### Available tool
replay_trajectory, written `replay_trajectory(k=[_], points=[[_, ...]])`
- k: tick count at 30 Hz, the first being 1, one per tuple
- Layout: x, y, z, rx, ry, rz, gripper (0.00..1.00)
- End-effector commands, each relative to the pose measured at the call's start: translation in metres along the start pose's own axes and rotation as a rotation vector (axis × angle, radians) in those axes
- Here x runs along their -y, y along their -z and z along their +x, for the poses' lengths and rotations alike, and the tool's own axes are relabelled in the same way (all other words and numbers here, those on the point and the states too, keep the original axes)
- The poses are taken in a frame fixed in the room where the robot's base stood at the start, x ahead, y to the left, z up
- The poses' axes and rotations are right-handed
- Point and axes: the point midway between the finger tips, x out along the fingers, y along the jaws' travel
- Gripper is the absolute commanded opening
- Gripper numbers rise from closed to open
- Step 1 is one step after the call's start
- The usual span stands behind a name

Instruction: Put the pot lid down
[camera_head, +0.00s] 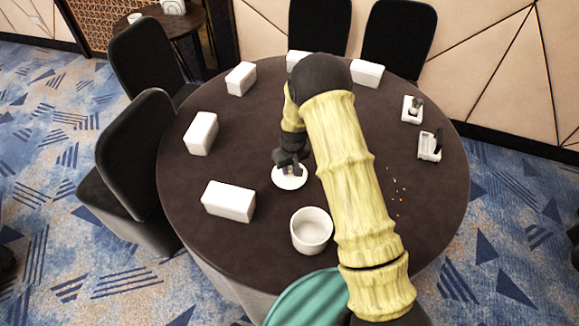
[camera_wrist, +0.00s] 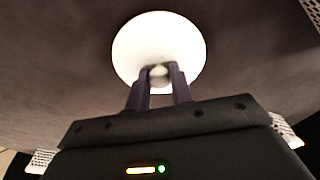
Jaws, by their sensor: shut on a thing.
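The pot lid (camera_head: 289,181) is a white round disc with a small knob, on or just above the dark round table (camera_head: 255,115); I cannot tell whether it touches. My gripper (camera_head: 287,165) is above the lid, shut on its knob. In the wrist view my gripper (camera_wrist: 162,76) has its two fingers either side of the knob, and the lid (camera_wrist: 160,35) spreads out beyond them. An open white pot (camera_head: 311,232) stands to the lid's lower right in the head view.
White boxes (camera_head: 229,201) stand around the table's left and far sides. Two small white holders (camera_head: 430,146) are on the right, with crumbs (camera_head: 397,190) nearer. Black chairs (camera_head: 134,150) stand around the table. A teal round surface (camera_head: 303,300) is at the near edge.

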Motion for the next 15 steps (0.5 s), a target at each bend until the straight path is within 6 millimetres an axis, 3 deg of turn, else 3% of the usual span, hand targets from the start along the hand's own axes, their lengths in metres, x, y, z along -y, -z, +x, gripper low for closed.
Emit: replay_trajectory(k=[1,2,4,15], points=[[0.0000,-0.0004,0.0026,0.000,0.000,0.000,0.00],[0.0000,-0.0002,0.0016,0.000,0.000,0.000,0.28],[0.0001,-0.0003,0.0014,0.000,0.000,0.000,0.42],[0.0001,0.0003,-0.0020,0.000,0.000,0.000,0.44]])
